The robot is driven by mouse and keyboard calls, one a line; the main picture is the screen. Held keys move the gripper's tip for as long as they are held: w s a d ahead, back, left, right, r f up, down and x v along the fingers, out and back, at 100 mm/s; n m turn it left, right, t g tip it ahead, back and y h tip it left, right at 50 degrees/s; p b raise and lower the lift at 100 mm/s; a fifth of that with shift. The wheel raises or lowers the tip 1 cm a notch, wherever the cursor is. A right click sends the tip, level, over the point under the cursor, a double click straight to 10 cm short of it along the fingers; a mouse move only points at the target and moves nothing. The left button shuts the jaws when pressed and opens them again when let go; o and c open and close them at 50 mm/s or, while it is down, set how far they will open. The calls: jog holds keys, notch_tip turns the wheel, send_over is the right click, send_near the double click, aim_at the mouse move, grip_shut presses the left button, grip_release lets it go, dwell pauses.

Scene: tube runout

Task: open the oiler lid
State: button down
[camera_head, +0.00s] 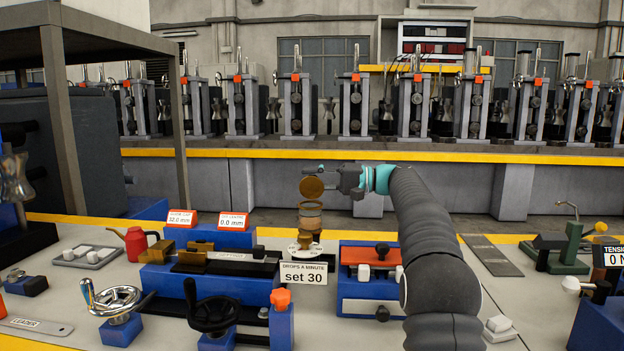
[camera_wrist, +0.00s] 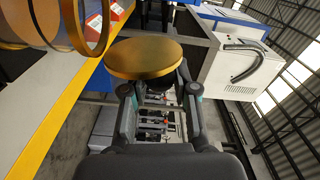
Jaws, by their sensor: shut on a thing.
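The oiler (camera_head: 310,214) is a round glass cup with brass bands, standing on the bench behind the "set 30" card. Its brass lid (camera_head: 311,187) is a round disc just above the cup, turned up so its flat face shows. My gripper (camera_head: 328,182) comes in from the right at the lid and is shut on it. In the wrist view the lid (camera_wrist: 145,58) lies at the fingertips (camera_wrist: 158,88), apart from the oiler's glass rim (camera_wrist: 90,30) at upper left. The lid hides part of the grip.
The "drops a minute" card (camera_head: 303,274) stands in front of the oiler. A red block on a blue base (camera_head: 368,255) is to its right, and a red oil can (camera_head: 136,243) is at left. Machines line the back bench (camera_head: 400,153).

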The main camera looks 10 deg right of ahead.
jog(key=shift+w+d+f+m, duration=0.1)
jog(key=shift+w+f+m, duration=0.15)
jog(key=shift+m, duration=0.45)
jog(key=shift+w+d+f+m, duration=0.15)
jog(key=shift+w+m, duration=0.15)
jog(key=shift+m, duration=0.4)
jog(key=shift+a, duration=0.1)
jog(key=c, duration=0.9)
grip_release()
jog(key=shift+o, duration=0.2)
jog(key=v, duration=1.2)
